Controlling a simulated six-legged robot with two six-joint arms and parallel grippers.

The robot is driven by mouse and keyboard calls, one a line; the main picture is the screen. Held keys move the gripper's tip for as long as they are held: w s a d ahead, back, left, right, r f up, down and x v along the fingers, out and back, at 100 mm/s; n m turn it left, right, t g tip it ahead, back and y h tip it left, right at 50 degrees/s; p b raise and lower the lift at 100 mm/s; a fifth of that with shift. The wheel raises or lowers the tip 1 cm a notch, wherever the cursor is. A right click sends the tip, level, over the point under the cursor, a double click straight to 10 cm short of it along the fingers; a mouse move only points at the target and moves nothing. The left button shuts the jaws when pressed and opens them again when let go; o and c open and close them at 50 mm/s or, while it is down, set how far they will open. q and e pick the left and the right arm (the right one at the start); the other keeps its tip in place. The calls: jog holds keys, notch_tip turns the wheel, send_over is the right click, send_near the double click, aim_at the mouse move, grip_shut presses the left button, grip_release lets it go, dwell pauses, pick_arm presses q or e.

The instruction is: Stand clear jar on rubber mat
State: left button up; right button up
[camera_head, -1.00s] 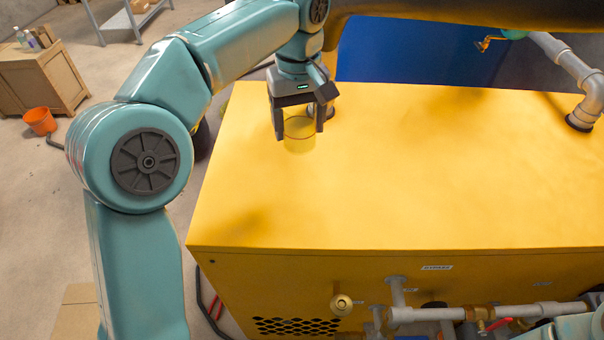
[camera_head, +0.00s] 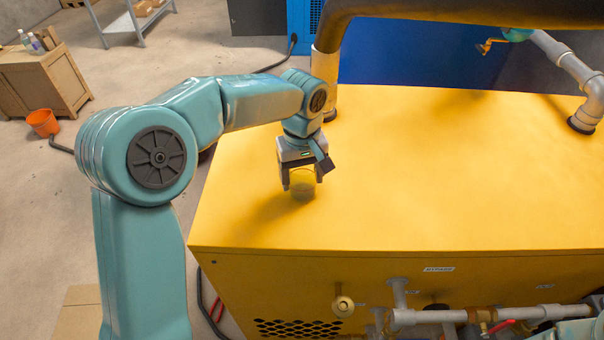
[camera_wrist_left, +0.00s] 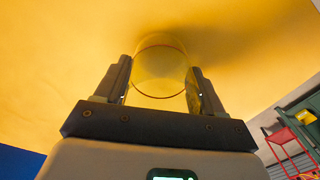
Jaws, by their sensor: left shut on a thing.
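The clear jar (camera_head: 303,191) is a see-through cylinder with a thin dark reddish rim line. My left gripper (camera_head: 302,178) is shut on it, one finger on each side, over the left part of the yellow cabinet top. In the left wrist view the jar (camera_wrist_left: 160,68) sits between the two dark fingers of the left gripper (camera_wrist_left: 160,80), with yellow surface behind it. I cannot tell whether the jar's base touches the top. I see no rubber mat in either view. My right gripper is out of view.
The yellow cabinet top (camera_head: 420,170) is broad and bare to the right of the jar. A grey vertical pipe (camera_head: 325,75) stands at its back left, another pipe (camera_head: 588,105) at its back right. Pipes and a brass valve (camera_head: 342,305) line the front. An orange bucket (camera_head: 43,121) is on the floor.

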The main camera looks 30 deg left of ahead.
pick_arm(q)
jog(key=shift+f, duration=0.2)
jog(key=o, duration=1.1)
jog(key=shift+w+a, duration=0.15)
jog(key=shift+c, duration=0.2)
